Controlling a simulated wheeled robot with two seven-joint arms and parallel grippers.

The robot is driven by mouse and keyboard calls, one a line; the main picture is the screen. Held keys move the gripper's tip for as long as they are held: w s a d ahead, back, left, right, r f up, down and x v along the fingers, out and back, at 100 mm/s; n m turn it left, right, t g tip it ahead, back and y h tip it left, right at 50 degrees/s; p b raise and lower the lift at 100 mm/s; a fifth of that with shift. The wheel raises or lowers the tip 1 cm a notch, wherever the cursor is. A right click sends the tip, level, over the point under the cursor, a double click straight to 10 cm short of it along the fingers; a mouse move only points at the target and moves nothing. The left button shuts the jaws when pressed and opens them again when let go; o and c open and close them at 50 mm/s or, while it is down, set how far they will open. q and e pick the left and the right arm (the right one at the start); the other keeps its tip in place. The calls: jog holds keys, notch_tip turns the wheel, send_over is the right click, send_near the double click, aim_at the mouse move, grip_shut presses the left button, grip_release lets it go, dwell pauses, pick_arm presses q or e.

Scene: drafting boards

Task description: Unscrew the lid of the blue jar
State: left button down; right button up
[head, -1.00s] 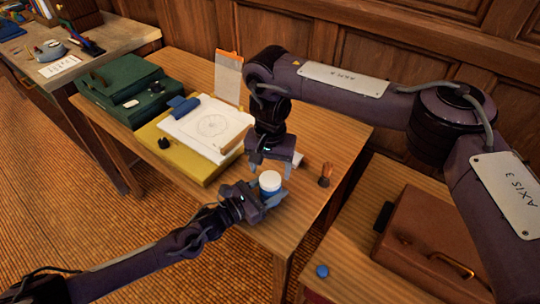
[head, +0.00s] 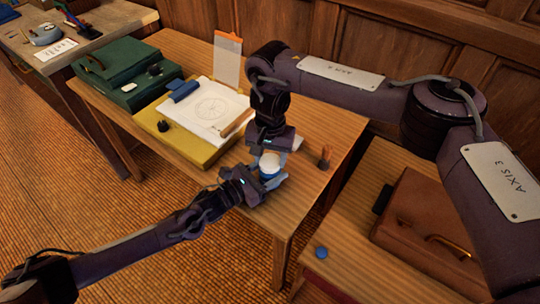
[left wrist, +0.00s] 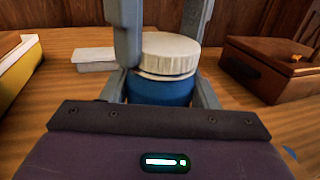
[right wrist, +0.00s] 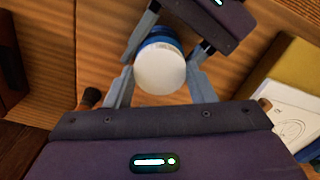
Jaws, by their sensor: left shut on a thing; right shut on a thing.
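The blue jar (head: 268,175) with a white lid (head: 270,160) stands upright near the front edge of the wooden table. In the left wrist view its blue body (left wrist: 160,91) sits between my left fingers, with the ribbed lid (left wrist: 172,50) on top. My left gripper (head: 271,181) is shut on the jar's body from the side. My right gripper (head: 274,157) comes from above and is shut on the lid. The right wrist view looks down on the round lid (right wrist: 160,68) between the right fingers; a blue strip of jar (right wrist: 160,35) shows beyond.
A yellow drafting board (head: 190,146) with a drawing, green cases (head: 128,82) and an orange-topped clipboard (head: 228,62) are farther left and back. A brush holder (head: 325,158) stands right of the jar. A brown case (head: 425,225) lies on the right table.

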jog(key=n, duration=0.3)
jog(key=shift+n, duration=0.4)
jog(key=n, duration=1)
jog(key=shift+n, duration=0.3)
jog(key=n, duration=0.8)
jog(key=shift+r+n, duration=0.1)
jog(key=shift+n, duration=0.3)
jog(key=n, duration=0.6)
jog(key=shift+n, duration=0.3)
jog(key=n, duration=0.6)
jog(key=shift+n, duration=0.3)
jog(key=n, duration=0.6)
jog(key=shift+n, duration=0.3)
jog(key=n, duration=1.1)
jog(key=shift+r, duration=0.2)
